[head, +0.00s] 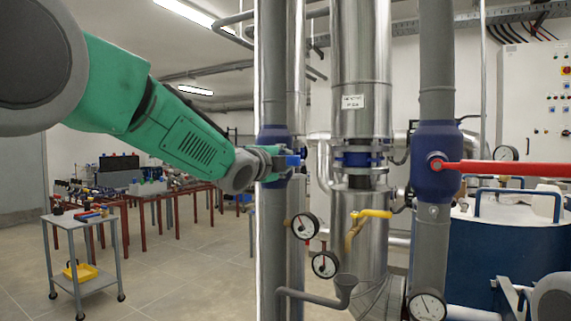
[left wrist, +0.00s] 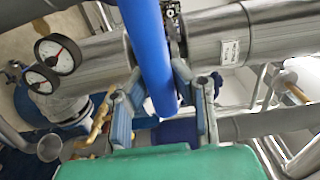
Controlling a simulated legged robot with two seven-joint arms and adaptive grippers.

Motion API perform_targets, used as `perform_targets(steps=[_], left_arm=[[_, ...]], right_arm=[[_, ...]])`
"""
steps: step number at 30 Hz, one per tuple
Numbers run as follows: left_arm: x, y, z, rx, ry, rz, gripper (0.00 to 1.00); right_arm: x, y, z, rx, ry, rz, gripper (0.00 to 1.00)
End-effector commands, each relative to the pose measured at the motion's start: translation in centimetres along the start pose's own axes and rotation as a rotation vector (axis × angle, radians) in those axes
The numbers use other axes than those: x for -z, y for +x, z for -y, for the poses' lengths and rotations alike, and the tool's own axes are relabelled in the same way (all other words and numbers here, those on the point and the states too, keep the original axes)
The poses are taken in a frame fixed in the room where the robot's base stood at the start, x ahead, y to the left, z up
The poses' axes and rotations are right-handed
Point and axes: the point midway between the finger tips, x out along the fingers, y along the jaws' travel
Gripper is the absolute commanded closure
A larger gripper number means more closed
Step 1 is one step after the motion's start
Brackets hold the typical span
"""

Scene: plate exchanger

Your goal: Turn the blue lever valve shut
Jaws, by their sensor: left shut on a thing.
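The blue lever (head: 293,161) is at the blue valve body (head: 272,136) on the left grey vertical pipe. In the head view it is seen nearly end-on and mostly hidden by my left gripper (head: 283,161). In the left wrist view the blue lever (left wrist: 148,50) is a long bar running from the top edge down between the two fingers of my left gripper (left wrist: 168,85), which is shut on it. The lever's joint with the valve is hidden there. Grey parts at the lower right edge of the head view look like my right gripper (head: 512,297); its fingers are unclear.
A red lever (head: 500,168) sticks out right from another blue valve (head: 436,165). A blue tank (head: 505,255) is at right. A cart (head: 88,270) and open floor are at left.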

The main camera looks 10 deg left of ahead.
Motion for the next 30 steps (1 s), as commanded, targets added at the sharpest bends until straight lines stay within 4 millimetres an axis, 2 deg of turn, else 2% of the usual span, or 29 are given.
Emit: perform_targets(steps=[1, 14, 15, 17, 26, 30], left_arm=[[0.23, 0.04, -1.2, -0.02, 0.004, -0.002, 1.0], [0.25, 0.09, -1.34, -0.022, 0.017, -0.003, 1.0], [0.25, 0.09, -1.35, -0.022, 0.018, -0.003, 0.76], [0.25, 0.09, -1.32, -0.021, 0.017, -0.003, 0.58], [0.06, 0.08, -0.74, -0.01, 0.014, -0.001, 0.58], [0.08, -0.69, -0.53, -0.008, 0.014, -0.002, 0.58]], right_arm=[[-0.01, 0.16, 0.0, 0.0, 0.0, 0.0, 0.6], [-0.01, 0.18, 0.0, 0.0, 0.0, 0.0, 0.6], [0.0, 0.18, 0.0, 0.0, 0.0, 0.0, 0.6], [-0.01, 0.18, 0.0, 0.0, 0.0, 0.0, 0.6], [-0.04, 0.14, 0.0, 0.0, 0.0, -0.001, 0.6], [-0.28, 0.07, 0.02, 0.0, 0.0, -0.003, 0.6]])
